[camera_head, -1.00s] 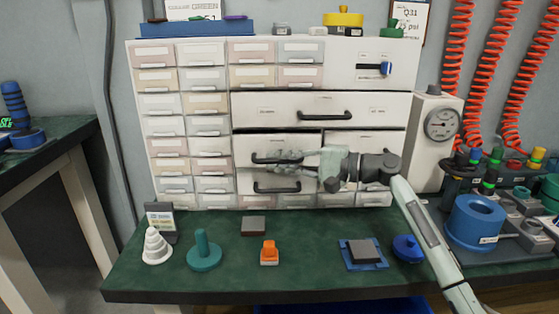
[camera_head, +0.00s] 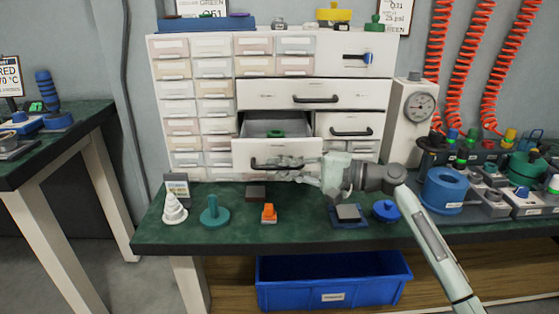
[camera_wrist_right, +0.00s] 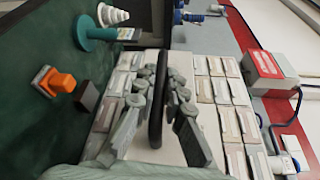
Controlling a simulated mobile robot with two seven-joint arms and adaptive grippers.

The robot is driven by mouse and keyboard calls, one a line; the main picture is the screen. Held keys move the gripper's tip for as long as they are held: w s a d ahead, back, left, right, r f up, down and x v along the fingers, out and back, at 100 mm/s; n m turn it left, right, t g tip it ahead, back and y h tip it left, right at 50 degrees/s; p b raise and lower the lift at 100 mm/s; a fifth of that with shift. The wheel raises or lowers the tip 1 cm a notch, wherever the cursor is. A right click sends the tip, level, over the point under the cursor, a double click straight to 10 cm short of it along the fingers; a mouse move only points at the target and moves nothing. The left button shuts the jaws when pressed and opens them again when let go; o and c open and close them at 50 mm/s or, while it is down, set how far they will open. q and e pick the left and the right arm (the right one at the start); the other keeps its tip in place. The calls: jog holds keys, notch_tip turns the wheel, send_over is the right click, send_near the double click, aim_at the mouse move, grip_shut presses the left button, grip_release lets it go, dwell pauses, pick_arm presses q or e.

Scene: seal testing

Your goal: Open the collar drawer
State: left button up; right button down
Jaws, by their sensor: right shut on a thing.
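A white drawer (camera_head: 290,148) in the lower middle of the cabinet stands pulled out, and I take it to be the collar drawer. A green ring (camera_head: 277,133) lies inside it. My right gripper (camera_head: 292,164) is at the drawer's front, shut on its black handle (camera_head: 256,164). In the right wrist view the dark handle (camera_wrist_right: 157,112) runs between the two fingers of the gripper (camera_wrist_right: 160,88). The fingers partly hide the handle in the head view. My left gripper is not in view.
The white cabinet (camera_head: 312,97) has other closed drawers. On the green bench (camera_head: 280,234) stand a white stepped cone (camera_head: 174,209), a teal peg (camera_head: 215,212), an orange piece (camera_head: 269,213) and a blue knob (camera_head: 386,210). A blue bin (camera_head: 285,289) is below.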

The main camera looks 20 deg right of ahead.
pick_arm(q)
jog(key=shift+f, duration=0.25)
pick_arm(e)
jog(key=shift+s+a, duration=0.1)
jog(key=shift+s, duration=0.2)
jog(key=c, duration=1.6)
grip_release()
jog(key=v, duration=1.2)
jog(key=shift+s, duration=0.1)
